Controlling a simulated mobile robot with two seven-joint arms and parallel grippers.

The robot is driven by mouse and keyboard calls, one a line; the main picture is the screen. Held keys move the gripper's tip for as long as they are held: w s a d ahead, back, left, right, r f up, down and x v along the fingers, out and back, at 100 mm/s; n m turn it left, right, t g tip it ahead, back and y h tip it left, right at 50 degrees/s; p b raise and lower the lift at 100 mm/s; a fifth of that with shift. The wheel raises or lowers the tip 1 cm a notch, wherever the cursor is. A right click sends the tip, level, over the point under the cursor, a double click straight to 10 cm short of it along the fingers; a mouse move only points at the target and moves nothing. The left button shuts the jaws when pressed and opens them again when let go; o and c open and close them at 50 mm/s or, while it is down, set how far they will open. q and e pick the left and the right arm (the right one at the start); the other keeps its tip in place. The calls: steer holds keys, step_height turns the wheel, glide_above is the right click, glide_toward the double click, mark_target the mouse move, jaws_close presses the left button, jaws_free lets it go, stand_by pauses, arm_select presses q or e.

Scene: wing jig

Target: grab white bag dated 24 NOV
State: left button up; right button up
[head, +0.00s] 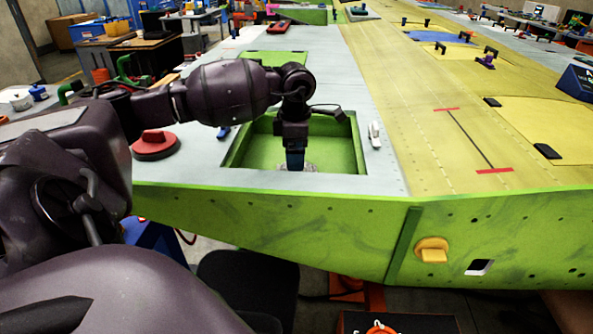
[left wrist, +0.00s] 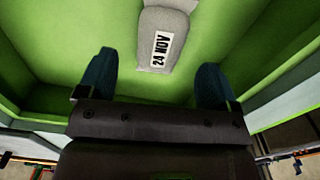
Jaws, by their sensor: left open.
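The white bag (left wrist: 166,38), greyish in this light, lies on the green floor of a recessed bay and bears a label reading "24 NOV" in the left wrist view. In the head view only a bit of the bag (head: 309,167) shows beside the fingertips. My left gripper (head: 295,166) points down into the bay. In the left wrist view its two blue fingers (left wrist: 158,85) are spread apart, with the bag beyond and between them and nothing held. My right gripper is not in view.
Green walls of the bay (head: 345,130) surround the gripper closely. A red round tool (head: 155,145) sits on the panel to the left, and a small white object (head: 375,134) lies to the right. The yellow wing skin (head: 430,110) spreads farther right.

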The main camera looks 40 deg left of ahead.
arm_select(q)
step_height(320, 180, down, 4)
steer(key=shift+w+d+f, duration=0.1)
steer(key=shift+f, duration=0.1)
steer(key=shift+c, duration=0.4)
steer(key=c, duration=0.9)
